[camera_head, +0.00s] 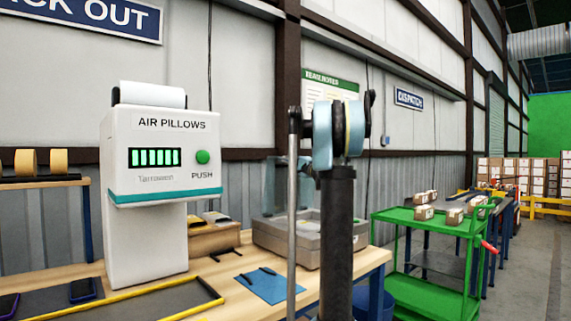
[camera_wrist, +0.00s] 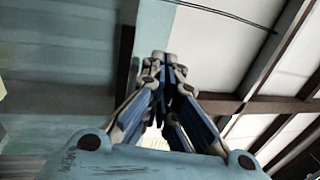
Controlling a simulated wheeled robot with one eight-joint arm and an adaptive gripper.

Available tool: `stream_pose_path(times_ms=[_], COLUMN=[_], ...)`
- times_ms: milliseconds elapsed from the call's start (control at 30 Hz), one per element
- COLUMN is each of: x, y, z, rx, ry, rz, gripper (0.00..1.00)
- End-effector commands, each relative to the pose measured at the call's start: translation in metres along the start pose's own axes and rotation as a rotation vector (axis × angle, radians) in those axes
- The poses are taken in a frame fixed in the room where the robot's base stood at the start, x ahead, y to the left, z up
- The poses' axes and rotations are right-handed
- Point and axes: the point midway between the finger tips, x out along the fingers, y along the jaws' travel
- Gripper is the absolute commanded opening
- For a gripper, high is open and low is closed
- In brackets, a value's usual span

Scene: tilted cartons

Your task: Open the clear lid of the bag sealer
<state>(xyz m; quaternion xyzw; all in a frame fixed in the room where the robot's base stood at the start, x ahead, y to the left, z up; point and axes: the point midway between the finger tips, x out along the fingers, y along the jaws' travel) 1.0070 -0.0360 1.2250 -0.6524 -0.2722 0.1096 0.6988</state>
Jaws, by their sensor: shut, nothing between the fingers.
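The bag sealer (camera_head: 275,236) is a grey box on the wooden bench, partly hidden behind my arm. Its clear lid (camera_head: 278,186) shows as a pale see-through panel standing up above the box; my arm covers its right part, so I cannot tell its exact angle. In the wrist view my gripper (camera_wrist: 167,62) is shut and empty, its fingertips together. A bluish, seemingly see-through surface fills the left of that view; I cannot tell whether it is the lid or whether the gripper touches it. The head view does not show the fingers clearly.
A white air pillow machine (camera_head: 155,220) stands left on the bench (camera_head: 230,303). A blue sheet (camera_head: 268,287) with dark tools lies before the sealer. A yellow-edged dark mat (camera_head: 140,302) lies at front left. A green cart (camera_head: 425,227) with small cartons stands right.

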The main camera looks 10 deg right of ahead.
Motion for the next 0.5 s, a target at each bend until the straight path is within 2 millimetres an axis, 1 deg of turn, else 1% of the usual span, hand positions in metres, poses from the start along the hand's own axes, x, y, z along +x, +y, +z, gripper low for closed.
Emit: stream_pose_path(times_ms=[133, 300, 500], x=[-0.029, -0.061, -0.09], y=[-0.001, -0.003, -0.005], z=[-0.003, -0.001, 0.001], rx=[-0.001, -0.001, 0.001], ry=[0.005, 0.001, -0.002], rz=[0.001, 0.001, 0.001], gripper=[0.0, 0.0, 0.0])
